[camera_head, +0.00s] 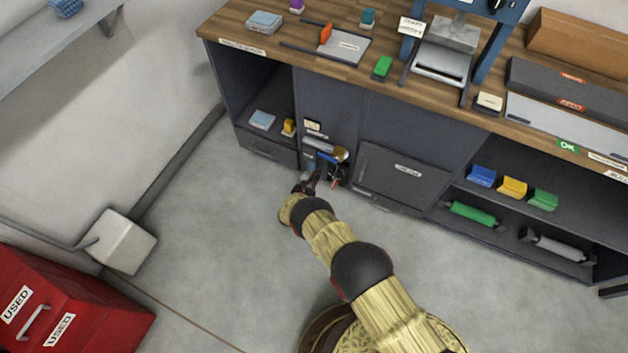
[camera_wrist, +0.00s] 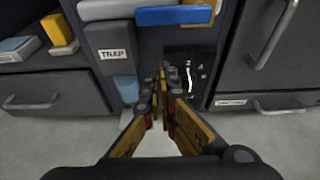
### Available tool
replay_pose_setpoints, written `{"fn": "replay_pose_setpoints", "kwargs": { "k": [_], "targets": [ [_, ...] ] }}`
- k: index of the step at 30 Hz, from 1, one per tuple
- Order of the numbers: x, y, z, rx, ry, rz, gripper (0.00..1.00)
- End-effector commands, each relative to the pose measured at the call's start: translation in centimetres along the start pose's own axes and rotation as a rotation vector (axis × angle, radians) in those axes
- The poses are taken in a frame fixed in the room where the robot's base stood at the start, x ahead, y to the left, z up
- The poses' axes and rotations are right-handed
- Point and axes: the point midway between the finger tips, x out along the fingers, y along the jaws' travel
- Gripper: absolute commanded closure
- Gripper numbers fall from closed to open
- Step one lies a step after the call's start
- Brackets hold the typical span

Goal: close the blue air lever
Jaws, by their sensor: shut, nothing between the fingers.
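The blue air lever (camera_wrist: 175,16) shows at the top of the wrist view as a flat blue bar lying crosswise, with a yellow part (camera_wrist: 200,4) by its right end. In the head view the blue lever (camera_head: 326,158) is small, low on the front of the bench. My gripper (camera_wrist: 160,82) is shut and empty, its fingers together below the lever and apart from it in the picture. In the head view my gripper (camera_head: 313,182) is at the recess of the bench front, partly covering the fittings there. The lever's pivot is hard to make out.
A grey box marked TRAP (camera_wrist: 112,55) with a pale blue bowl (camera_wrist: 127,88) is left of my fingers. A dark numbered panel (camera_wrist: 200,70) is to the right. A closed door (camera_head: 402,177) and drawer (camera_head: 268,151) flank the recess. Open floor (camera_head: 215,215) lies left of my arm.

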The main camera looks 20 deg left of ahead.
Motion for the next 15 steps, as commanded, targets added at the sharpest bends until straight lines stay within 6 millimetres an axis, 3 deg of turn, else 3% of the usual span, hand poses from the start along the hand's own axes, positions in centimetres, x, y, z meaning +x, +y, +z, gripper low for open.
{"fn": "replay_pose_setpoints", "kwargs": {
  "k": [9,15],
  "targets": [
    [5.6,-0.1,-0.3,0.002,0.000,-0.002,1.00],
    [4.4,0.1,2.1,-0.001,0.000,0.001,1.00]
  ]
}}
